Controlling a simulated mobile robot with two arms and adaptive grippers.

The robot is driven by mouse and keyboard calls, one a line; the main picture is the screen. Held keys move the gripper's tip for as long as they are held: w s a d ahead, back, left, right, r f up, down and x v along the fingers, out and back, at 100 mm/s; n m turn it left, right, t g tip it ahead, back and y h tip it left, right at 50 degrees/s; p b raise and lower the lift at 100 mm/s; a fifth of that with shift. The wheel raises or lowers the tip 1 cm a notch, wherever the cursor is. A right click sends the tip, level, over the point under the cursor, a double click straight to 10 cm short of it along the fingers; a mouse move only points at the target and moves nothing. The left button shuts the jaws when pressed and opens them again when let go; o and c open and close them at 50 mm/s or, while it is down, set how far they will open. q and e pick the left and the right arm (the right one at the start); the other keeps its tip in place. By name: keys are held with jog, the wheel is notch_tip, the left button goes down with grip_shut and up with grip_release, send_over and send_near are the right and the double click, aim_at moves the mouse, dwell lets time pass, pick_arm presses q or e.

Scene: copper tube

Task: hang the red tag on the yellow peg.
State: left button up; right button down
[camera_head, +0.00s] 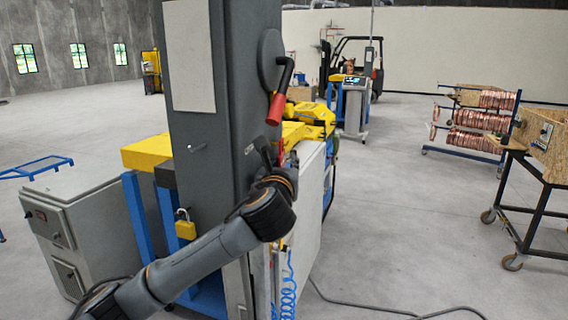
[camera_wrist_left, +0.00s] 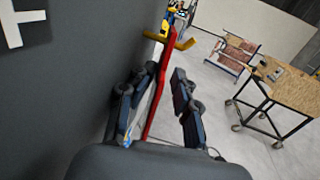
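The red tag (camera_wrist_left: 162,75) is a thin upright plate, seen almost edge-on in the left wrist view. A yellow peg (camera_wrist_left: 184,43) shows at its top, with yellow on both sides of the tag; the tag appears to hang on it. My left gripper (camera_wrist_left: 159,88) is open, with one finger on each side of the tag and a clear gap on the right. In the head view my left gripper (camera_head: 268,158) is at the right edge of the grey cabinet, partly hiding the tag (camera_head: 281,150). My right gripper is out of view.
The tall grey cabinet (camera_head: 207,140) stands close beside my left gripper, with a red-handled lever (camera_head: 277,108) above and a yellow padlock (camera_head: 185,229) at left. A wheeled wooden-topped table (camera_head: 541,140) and a copper coil rack (camera_head: 470,128) stand right. Floor between is mostly clear.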

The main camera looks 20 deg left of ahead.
pick_arm(q)
jog(key=shift+a+r, duration=0.1)
jog(key=shift+a, duration=0.15)
jog(key=shift+s, duration=0.1)
